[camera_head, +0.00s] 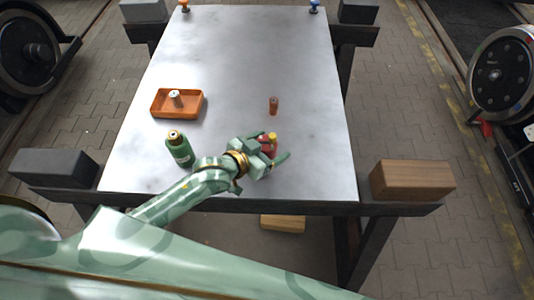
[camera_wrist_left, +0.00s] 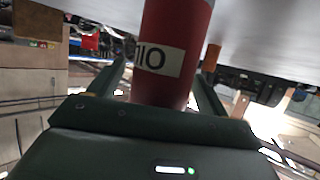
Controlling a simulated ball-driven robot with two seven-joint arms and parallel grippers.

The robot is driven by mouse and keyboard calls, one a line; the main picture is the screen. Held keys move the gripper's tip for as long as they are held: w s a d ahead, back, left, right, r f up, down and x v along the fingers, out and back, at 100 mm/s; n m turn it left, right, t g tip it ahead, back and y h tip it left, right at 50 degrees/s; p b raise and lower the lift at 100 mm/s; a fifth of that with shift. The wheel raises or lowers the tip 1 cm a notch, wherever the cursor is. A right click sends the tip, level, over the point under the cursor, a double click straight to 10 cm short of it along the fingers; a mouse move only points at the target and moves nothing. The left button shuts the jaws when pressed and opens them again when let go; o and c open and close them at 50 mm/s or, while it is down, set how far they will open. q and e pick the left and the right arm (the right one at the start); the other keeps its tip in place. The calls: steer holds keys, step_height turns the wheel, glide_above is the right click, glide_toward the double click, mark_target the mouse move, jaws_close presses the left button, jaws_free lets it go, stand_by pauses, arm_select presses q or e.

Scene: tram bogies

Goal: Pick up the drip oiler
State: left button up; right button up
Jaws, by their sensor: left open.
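My left gripper (camera_head: 274,147) is open near the front edge of the grey table (camera_head: 230,60). Its fingers stand on both sides of a red cylinder with a yellow top (camera_head: 268,153). In the left wrist view the red cylinder (camera_wrist_left: 174,65) bears a pale label reading "110" and sits between the fingers. I cannot tell whether they touch it. A green bottle (camera_head: 180,151) with a gold-coloured top stands left of my left gripper. I cannot tell for sure which of these is the drip oiler. My right gripper is not in view.
An orange tray (camera_head: 157,111) holding a small pale-topped item (camera_head: 176,98) lies at the left. A small brown-orange cylinder (camera_head: 273,106) stands beyond my gripper. Orange and blue knobbed items (camera_head: 314,6) sit at the far corners. The far table half is mostly clear.

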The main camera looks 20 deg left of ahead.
arm_select(q)
steer(key=shift+w+d+f, duration=0.15)
steer(key=shift+w+d, duration=0.05)
steer(key=shift+w, duration=0.15)
steer(key=c, duration=1.1)
